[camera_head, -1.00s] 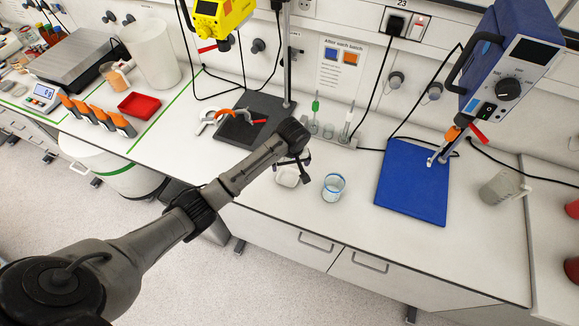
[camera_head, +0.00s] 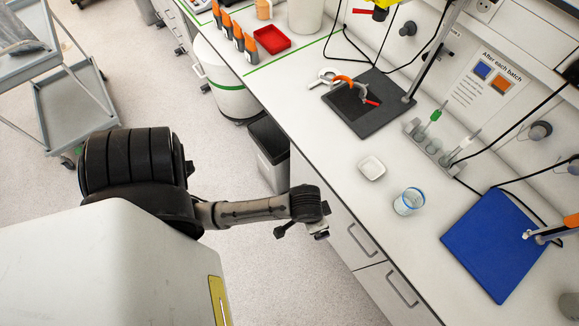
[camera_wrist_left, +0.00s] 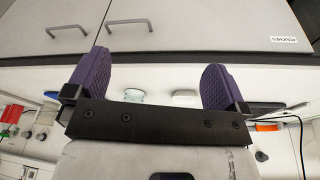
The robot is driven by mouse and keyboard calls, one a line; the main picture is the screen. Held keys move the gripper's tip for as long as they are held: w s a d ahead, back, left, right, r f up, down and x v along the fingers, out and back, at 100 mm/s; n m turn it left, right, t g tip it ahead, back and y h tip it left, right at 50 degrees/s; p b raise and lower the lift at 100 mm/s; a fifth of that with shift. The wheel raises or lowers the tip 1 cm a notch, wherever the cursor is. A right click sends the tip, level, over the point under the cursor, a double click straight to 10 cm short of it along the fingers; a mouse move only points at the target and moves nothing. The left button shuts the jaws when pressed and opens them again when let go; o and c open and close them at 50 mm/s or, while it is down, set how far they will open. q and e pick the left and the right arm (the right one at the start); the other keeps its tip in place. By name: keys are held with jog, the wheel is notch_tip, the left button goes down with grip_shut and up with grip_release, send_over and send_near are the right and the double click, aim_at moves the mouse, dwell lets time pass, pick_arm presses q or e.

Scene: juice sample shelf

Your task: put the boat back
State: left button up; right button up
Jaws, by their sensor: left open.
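The boat, a small white square dish (camera_head: 371,168), sits on the white bench top (camera_head: 340,150) to the left of a glass beaker with a blue rim (camera_head: 408,201). My left gripper (camera_head: 301,232) is open and empty, in front of the bench by the cabinet fronts, apart from the boat. In the left wrist view its two purple fingers (camera_wrist_left: 160,85) stand wide apart. The boat (camera_wrist_left: 185,94) and the beaker (camera_wrist_left: 134,95) show beyond the gripper there, in an upside-down picture. My right gripper is not in view.
A dark mat (camera_head: 378,116) with an orange-and-white clamp-like item lies behind the boat. A rack with slim tools (camera_head: 432,143) stands beyond. A blue mat (camera_head: 493,245) lies at right. A red tray (camera_head: 268,40) is at far left. A bin (camera_head: 268,150) stands below the bench.

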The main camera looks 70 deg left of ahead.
pick_arm(q)
jog(key=s+r+m, duration=0.2)
jog(key=s+r, duration=0.2)
jog(key=s, duration=0.4)
jog(key=shift+d+t, duration=0.15)
jog(key=shift+t, duration=0.25)
